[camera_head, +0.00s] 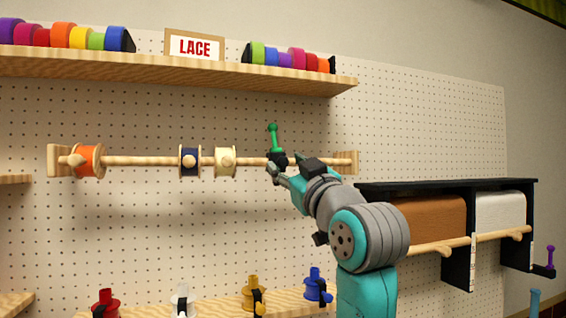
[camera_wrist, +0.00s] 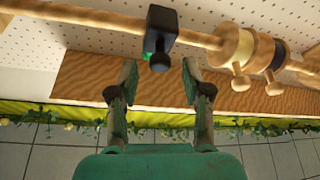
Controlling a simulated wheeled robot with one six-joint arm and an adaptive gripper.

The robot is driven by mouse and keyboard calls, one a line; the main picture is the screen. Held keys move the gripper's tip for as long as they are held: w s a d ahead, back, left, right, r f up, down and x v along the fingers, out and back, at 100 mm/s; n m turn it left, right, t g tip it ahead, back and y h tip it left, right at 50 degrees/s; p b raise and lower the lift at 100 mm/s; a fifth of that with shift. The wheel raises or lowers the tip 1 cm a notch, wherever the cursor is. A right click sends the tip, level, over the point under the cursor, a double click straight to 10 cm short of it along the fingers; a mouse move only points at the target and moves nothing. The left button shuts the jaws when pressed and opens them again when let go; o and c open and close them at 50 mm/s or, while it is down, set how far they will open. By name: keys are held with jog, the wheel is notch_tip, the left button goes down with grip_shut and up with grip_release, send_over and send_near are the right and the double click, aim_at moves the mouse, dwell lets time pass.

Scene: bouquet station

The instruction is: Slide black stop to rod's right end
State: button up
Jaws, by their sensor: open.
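The black stop (camera_head: 278,158) sits on the wooden rod (camera_head: 140,161), right of the cream spool, with a green handle (camera_head: 272,138) rising above it. The rod's right end (camera_head: 350,161) meets a wooden bracket, a short way right of the stop. My gripper (camera_head: 284,170) is at the stop and partly covers it in the head view. In the wrist view, the black stop (camera_wrist: 161,32) is on the rod (camera_wrist: 80,14), its lower end close to the gap between the open fingertips (camera_wrist: 159,68). Neither finger visibly grips it.
Orange (camera_head: 88,161), navy (camera_head: 190,161) and cream (camera_head: 225,162) spools hang on the rod to the left. A shelf (camera_head: 180,72) with ribbon rolls and a LACE sign is above. A lower shelf (camera_head: 220,300) holds several coloured holders. A black rack (camera_head: 445,187) stands right.

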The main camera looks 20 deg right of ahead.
jog(key=shift+x, duration=1.45)
grip_shut()
